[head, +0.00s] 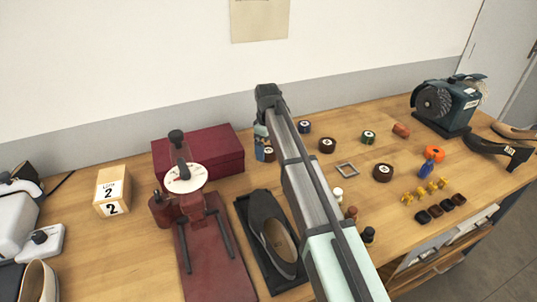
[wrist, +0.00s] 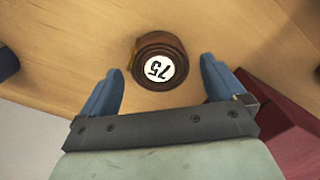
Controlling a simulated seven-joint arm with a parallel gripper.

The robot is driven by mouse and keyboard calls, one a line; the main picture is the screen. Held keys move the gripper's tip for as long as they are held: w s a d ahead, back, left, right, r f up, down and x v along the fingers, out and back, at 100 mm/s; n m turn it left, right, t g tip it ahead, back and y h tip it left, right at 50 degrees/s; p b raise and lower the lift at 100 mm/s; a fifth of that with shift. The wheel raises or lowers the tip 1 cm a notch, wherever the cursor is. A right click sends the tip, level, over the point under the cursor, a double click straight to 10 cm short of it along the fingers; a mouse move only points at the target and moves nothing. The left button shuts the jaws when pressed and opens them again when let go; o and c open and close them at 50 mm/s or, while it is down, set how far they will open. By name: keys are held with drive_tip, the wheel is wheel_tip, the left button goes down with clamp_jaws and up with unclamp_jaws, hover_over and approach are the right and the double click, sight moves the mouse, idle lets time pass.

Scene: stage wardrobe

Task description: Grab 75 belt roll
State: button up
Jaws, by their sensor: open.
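The 75 belt roll (wrist: 160,60) is a brown coiled roll with a white disc reading 75, upside down in the wrist view. It rests on the wooden table. My gripper (wrist: 160,72) is open, with its two blue fingers on either side of the roll's near part and the roll beyond and between them. No finger clearly touches it. In the head view my gripper (head: 261,142) is partly hidden by my arm, and a brown roll with a white label (head: 269,154) shows beside its fingers; its number is too small to read.
A dark red box (head: 205,152) stands close to the left of my gripper; it also shows in the wrist view (wrist: 285,125). Other labelled rolls stand to the right, including a brown one (head: 327,145) and a blue one (head: 304,127). A shoe (head: 272,235) lies nearer.

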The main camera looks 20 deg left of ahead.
drive_tip(key=shift+f, duration=0.75)
drive_tip(key=shift+c, duration=0.5)
drive_tip(key=c, duration=1)
drive_tip(key=shift+r, duration=0.15)
